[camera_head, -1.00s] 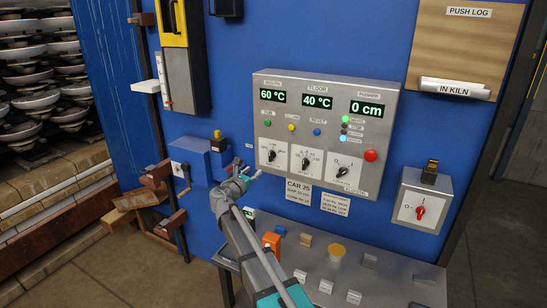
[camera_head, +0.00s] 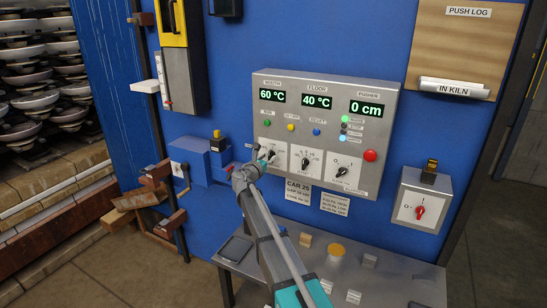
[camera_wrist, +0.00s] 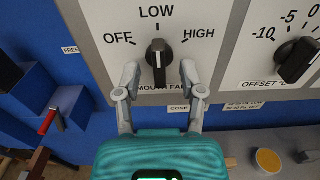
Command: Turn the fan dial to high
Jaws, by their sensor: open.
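The fan dial (camera_wrist: 157,52) is a black knob on a white plate marked OFF, LOW and HIGH. Its long grip stands upright, in line with LOW, between OFF at left and HIGH at right. The plate's lower label, partly covered, reads "MOUTH FAN". My gripper (camera_wrist: 160,72) is open, with one grey fingertip on each side of the dial's lower part. I cannot tell whether either finger touches it. In the head view my gripper (camera_head: 262,160) is at the lower left of the grey control panel (camera_head: 325,88) and partly hides the dial.
To the right of the fan dial is an offset dial (camera_wrist: 298,62). A red button (camera_head: 370,155) is on the panel's right. A blue box (camera_wrist: 50,105) juts out at left in the wrist view. A metal shelf (camera_head: 385,280) with small blocks lies below.

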